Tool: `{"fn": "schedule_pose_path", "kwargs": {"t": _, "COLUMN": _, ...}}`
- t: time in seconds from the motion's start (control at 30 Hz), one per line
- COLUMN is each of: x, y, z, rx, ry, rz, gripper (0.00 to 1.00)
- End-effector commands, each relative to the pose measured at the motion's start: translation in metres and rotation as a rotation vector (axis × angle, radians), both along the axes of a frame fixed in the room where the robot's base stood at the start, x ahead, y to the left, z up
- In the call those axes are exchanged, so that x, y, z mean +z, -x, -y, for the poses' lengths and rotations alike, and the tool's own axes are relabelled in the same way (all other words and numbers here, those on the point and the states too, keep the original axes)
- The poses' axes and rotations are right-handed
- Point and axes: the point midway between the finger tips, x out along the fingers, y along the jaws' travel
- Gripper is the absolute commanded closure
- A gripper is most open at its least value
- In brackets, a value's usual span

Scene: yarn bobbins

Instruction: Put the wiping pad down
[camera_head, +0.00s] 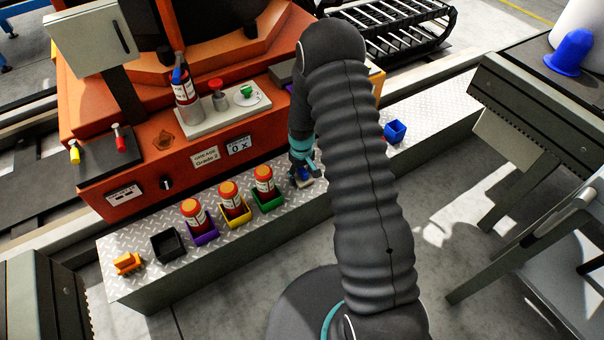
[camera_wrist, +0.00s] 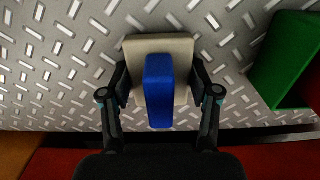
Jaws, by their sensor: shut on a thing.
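The wiping pad (camera_wrist: 183,97) is a beige block with a blue handle on top, seen from above in the wrist view. My gripper (camera_wrist: 159,84) is shut on it, with one finger at each side. In the head view, my gripper (camera_head: 303,160) points down over the tread-plate bench (camera_head: 332,190), right of the green bin. The pad's blue handle (camera_head: 304,173) shows just below the fingers there, low at the bench surface. I cannot tell whether the pad's underside touches the plate.
Purple (camera_head: 206,236), yellow (camera_head: 237,219) and green (camera_head: 271,204) bins hold red-and-white bobbins left of my gripper. A black bin (camera_head: 167,247) and an orange item (camera_head: 128,263) are further left. A blue bin (camera_head: 395,131) stands right. The orange machine (camera_head: 130,185) rises behind.

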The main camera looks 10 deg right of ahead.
Motion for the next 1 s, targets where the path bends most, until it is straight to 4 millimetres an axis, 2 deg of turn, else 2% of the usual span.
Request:
{"fn": "schedule_pose_path", "kwargs": {"t": 0.47, "x": -0.0075, "y": -0.0007, "z": 0.0002, "rx": 0.000, "ry": 0.000, "rz": 0.002, "gripper": 0.94}}
{"fn": "schedule_pose_path", "kwargs": {"t": 0.5, "x": -0.0078, "y": -0.0005, "z": 0.0001, "rx": 0.000, "ry": 0.000, "rz": 0.002, "gripper": 0.36}}
{"fn": "schedule_pose_path", "kwargs": {"t": 0.6, "x": -0.0072, "y": -0.0004, "z": 0.0001, "rx": 0.000, "ry": 0.000, "rz": 0.002, "gripper": 0.13}}
{"fn": "schedule_pose_path", "kwargs": {"t": 1.0, "x": -0.0017, "y": -0.0007, "z": 0.0003, "rx": 0.000, "ry": 0.000, "rz": 0.002, "gripper": 0.13}}
